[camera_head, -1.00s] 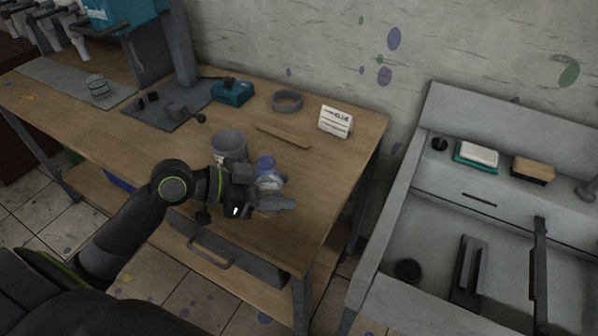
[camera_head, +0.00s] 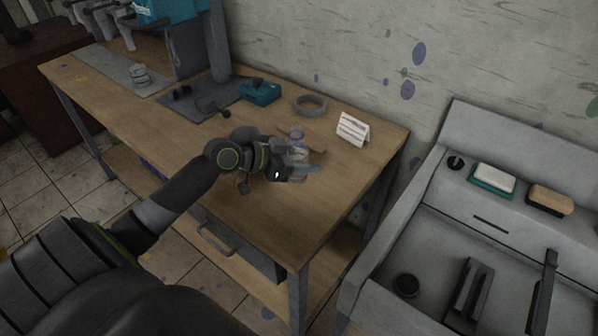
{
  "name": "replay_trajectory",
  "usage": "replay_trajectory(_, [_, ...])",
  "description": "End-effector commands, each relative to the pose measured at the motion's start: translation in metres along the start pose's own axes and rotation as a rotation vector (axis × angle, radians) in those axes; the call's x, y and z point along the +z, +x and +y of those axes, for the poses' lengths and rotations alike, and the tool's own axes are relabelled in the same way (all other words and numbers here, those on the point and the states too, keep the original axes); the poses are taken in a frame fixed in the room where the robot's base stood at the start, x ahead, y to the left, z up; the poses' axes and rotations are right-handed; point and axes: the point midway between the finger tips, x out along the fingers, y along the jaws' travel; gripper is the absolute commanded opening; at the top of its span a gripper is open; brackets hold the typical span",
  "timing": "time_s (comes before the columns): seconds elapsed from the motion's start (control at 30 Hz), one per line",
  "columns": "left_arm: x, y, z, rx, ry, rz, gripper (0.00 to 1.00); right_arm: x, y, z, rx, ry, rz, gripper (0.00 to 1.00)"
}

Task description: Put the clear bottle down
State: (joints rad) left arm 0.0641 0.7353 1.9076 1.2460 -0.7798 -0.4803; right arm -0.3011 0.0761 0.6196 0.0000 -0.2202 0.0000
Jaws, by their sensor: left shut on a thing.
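The clear bottle (camera_head: 297,145) has a blue ring near its top and is over the back part of the wooden table's (camera_head: 262,212) right half. My left gripper (camera_head: 300,167) is shut around the bottle's body, and its fingers hide much of it. I cannot tell whether the bottle's base touches the tabletop. My right gripper is out of view.
A white sign card (camera_head: 353,129), a grey ring (camera_head: 310,104) and a teal box (camera_head: 260,92) stand behind the bottle. A grey sink (camera_head: 430,240) is to the right. The table's front right is clear.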

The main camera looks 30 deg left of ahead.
Motion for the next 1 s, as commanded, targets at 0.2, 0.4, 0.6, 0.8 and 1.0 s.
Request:
replay_trajectory(0.2, [0.021,0.008,0.0,0.0,-0.002,0.0,0.23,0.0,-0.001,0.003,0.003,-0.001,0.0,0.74])
replay_trajectory(0.4, [0.045,0.019,0.001,0.001,-0.002,0.0,0.23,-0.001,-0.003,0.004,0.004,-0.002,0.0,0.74])
replay_trajectory(0.6, [0.05,0.02,0.0,0.0,0.003,0.0,0.23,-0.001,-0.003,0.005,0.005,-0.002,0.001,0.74])
replay_trajectory(0.8, [0.052,0.021,0.0,0.0,0.003,0.0,0.23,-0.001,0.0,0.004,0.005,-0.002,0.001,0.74])
replay_trajectory(1.0, [0.052,0.021,0.0,0.0,0.002,0.0,0.66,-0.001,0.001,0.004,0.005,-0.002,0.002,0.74])
